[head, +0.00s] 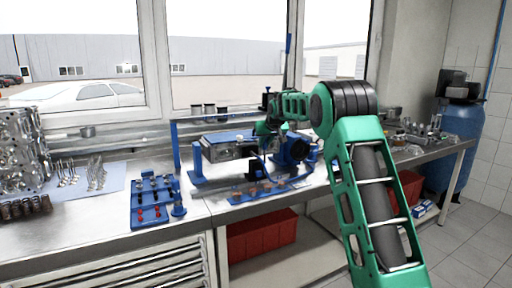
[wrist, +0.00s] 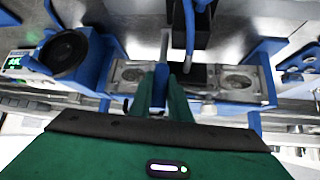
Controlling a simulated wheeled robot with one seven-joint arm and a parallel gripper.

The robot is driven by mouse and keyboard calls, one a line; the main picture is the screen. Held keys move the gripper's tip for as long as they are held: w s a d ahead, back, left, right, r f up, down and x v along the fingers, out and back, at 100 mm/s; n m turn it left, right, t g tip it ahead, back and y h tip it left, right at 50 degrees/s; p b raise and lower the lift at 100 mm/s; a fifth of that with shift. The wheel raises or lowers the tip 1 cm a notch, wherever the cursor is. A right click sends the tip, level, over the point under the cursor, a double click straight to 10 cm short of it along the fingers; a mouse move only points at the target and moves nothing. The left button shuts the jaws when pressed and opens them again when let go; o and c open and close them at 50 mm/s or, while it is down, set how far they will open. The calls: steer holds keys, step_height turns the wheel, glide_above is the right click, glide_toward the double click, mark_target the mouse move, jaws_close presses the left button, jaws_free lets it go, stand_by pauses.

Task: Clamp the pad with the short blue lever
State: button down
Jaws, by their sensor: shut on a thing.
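My gripper (wrist: 168,82) reaches over the blue fixture (head: 197,160), with its green fingers closed around a short blue lever (wrist: 160,86). In the head view my gripper (head: 262,130) is small and partly covers the fixture's middle, so the grip is clearer in the wrist view. A grey metal block with round bores (wrist: 238,82) lies under the fingers, between blue supports. A dark block (wrist: 203,72) stands just beyond the fingertips, beside a blue curved bar (wrist: 189,35). I cannot tell which part is the pad, or whether it is pressed.
A round black part in a blue housing (wrist: 65,52) stands at the left of the wrist view. A blue tool tray (head: 150,205) lies on the bench at left. A low blue rack (head: 270,190) lies in front of the fixture. A tall blue lever (head: 288,45) rises behind.

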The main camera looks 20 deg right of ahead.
steer(key=shift+w+r, duration=0.1)
stand_by(0.3)
steer(key=c, duration=1.6)
jaws_free()
steer(key=shift+c, duration=0.2)
steer(key=v, duration=1)
steer(key=shift+s+r, duration=0.2)
